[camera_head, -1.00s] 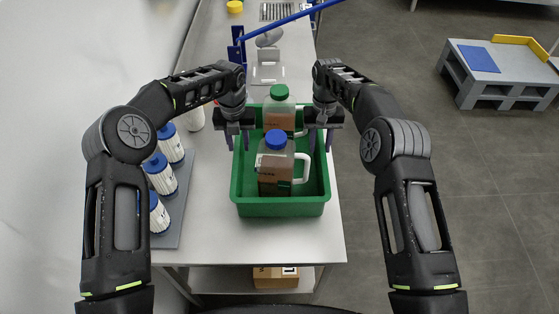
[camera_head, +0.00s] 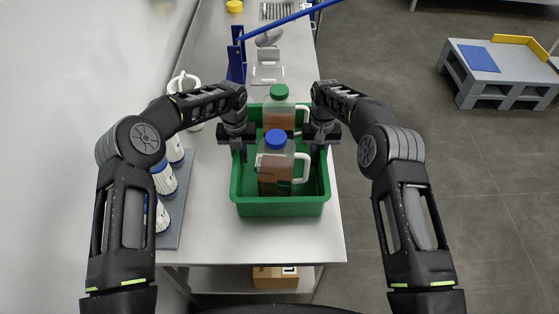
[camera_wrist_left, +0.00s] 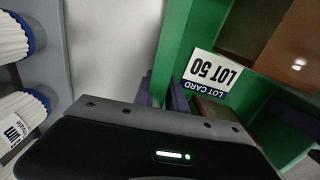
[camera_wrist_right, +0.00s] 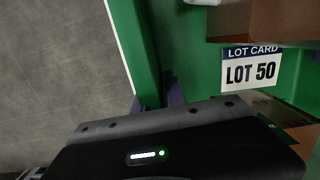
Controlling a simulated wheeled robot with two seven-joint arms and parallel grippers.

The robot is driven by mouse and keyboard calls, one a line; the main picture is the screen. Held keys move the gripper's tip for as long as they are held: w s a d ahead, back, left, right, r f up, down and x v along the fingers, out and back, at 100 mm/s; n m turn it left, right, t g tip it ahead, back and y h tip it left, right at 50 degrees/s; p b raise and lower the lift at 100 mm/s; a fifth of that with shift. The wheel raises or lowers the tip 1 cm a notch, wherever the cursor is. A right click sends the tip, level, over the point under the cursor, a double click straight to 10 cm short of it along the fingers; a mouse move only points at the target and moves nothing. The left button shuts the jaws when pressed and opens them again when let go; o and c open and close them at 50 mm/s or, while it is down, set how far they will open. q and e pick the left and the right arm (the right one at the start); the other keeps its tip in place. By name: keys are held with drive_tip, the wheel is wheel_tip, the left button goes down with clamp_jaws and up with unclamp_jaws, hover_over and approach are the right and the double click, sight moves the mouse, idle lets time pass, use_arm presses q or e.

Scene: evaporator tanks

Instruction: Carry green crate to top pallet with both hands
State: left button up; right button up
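The green crate (camera_head: 282,209) stands on the steel table and holds two jugs, one with a blue cap (camera_head: 276,140) and one with a green cap (camera_head: 279,92). My left gripper (camera_head: 241,154) is at the crate's left wall, its purple fingers close together on either side of it. In the left wrist view the wall (camera_wrist_left: 172,45) runs down between the fingers. My right gripper (camera_head: 316,154) is shut the same way on the right wall, which the right wrist view also shows (camera_wrist_right: 140,45). The grey pallet stack (camera_head: 500,75) stands on the floor at far right.
White filter cartridges with blue ends (camera_head: 163,180) stand on a grey tray left of the crate. A blue bar (camera_head: 290,20) crosses above the table behind it. A cardboard box (camera_head: 275,277) sits on the lower shelf. Floor (camera_head: 480,200) at right is clear.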

sight(320, 147)
use_arm(q)
clamp_jaws()
use_arm(e)
clamp_jaws()
idle(0.7)
